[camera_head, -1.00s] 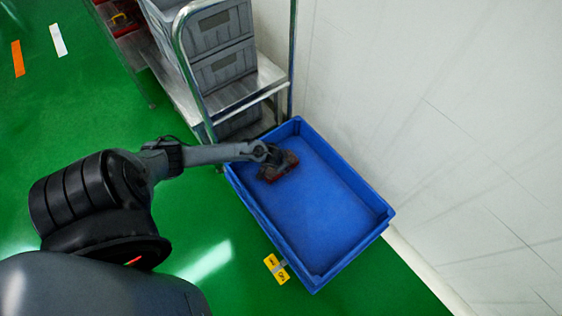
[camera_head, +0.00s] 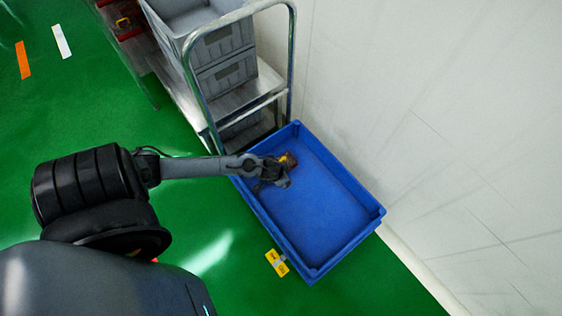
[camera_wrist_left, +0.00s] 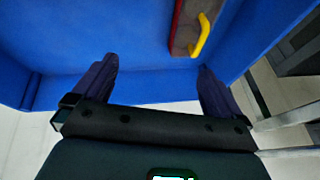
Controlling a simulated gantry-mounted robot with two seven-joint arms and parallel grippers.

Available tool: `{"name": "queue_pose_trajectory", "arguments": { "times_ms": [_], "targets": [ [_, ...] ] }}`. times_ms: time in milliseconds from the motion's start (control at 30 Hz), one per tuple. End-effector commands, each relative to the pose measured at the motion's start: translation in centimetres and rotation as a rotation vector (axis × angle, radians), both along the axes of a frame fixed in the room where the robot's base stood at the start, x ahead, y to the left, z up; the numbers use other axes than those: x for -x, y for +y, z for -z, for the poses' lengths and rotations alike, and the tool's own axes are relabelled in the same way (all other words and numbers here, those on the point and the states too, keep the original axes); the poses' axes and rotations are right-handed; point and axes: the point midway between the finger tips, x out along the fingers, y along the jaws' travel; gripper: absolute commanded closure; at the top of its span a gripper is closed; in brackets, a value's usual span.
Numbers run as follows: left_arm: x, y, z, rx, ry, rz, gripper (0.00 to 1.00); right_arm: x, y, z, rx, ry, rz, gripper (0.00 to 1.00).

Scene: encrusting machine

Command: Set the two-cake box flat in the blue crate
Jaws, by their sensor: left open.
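The two-cake box (camera_head: 289,160) is small, with red and brown sides and a yellow handle. It is in the blue crate (camera_head: 350,245), near its upper left corner. Whether it lies fully flat cannot be told. In the left wrist view the box (camera_wrist_left: 183,32) shows at the top, beyond the fingertips, with its yellow handle toward the right. My left gripper (camera_head: 274,180) is over the crate's left part, beside the box. Its two fingers (camera_wrist_left: 157,75) are spread with nothing between them. My right gripper is in no view.
A metal trolley (camera_head: 262,85) with stacked grey crates (camera_head: 228,72) stands against the blue crate's upper left side. A white wall (camera_head: 430,120) rises at the right. A yellow label (camera_head: 277,263) lies by the crate's lower left edge. The crate's lower right part is empty.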

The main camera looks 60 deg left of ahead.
Motion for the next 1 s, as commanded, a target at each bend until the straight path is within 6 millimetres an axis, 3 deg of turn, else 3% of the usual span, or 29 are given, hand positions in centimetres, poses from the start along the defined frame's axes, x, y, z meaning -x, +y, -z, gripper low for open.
{"name": "queue_pose_trajectory", "arguments": {
  "times_ms": [33,100,200,300,433,600,1000],
  "targets": [
    [0.5,-3.5,-1.0,0.023,-0.001,0.031,0.00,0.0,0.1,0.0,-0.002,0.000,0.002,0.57],
    [1.4,-7.6,-3.1,0.036,0.005,0.075,0.00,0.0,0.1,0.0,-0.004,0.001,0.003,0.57],
    [2.9,-12.3,-7.3,0.058,0.015,0.124,0.00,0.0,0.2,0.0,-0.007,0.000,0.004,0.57],
    [4.7,-15.2,-11.6,0.082,0.032,0.159,0.00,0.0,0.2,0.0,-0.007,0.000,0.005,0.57],
    [7.1,-17.0,-16.5,0.114,0.054,0.187,0.00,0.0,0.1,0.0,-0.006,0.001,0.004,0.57],
    [9.2,-17.5,-20.2,0.141,0.075,0.206,0.00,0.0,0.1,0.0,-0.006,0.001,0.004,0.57],
    [9.8,-17.6,-21.2,0.147,0.082,0.216,0.00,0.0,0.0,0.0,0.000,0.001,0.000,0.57]
  ]
}}
